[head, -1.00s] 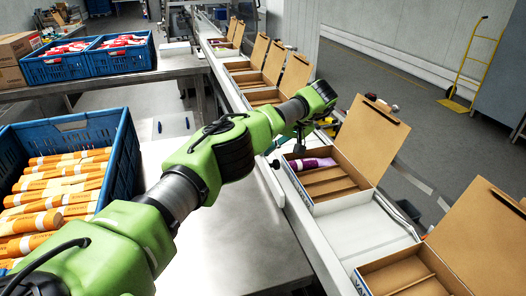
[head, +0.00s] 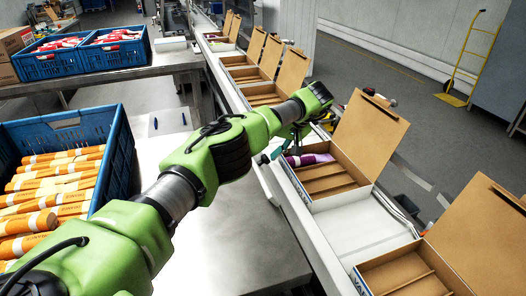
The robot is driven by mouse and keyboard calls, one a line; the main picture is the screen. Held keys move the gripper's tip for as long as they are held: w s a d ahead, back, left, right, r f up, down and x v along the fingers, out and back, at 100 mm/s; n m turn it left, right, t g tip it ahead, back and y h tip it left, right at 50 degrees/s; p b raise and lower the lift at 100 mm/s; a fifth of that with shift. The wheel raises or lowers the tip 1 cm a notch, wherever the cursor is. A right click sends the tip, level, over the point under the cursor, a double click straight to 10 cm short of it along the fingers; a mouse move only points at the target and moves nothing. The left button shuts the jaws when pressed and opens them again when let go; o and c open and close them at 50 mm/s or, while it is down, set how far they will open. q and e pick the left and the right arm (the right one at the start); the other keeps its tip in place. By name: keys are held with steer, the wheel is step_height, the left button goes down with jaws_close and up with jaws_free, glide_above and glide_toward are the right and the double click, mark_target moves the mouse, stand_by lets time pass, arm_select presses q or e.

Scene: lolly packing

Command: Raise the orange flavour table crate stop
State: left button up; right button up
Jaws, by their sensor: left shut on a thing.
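My left arm reaches from the lower left across the table to the conveyor. A blue crate (head: 126,150) of orange tubes (head: 62,185) stands on the table at left. My right gripper is out of view.
The open box (head: 352,195) by the gripper holds a purple tube (head: 312,158). Another open box (head: 400,275) and several farther ones line the conveyor. Blue crates (head: 50,66) with red-and-white packs stand behind. The table (head: 230,235) right of the arm is clear.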

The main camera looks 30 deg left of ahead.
arm_select(q)
steer(key=v, duration=1.2)
steer(key=shift+d, duration=0.1)
steer(key=c, duration=0.3)
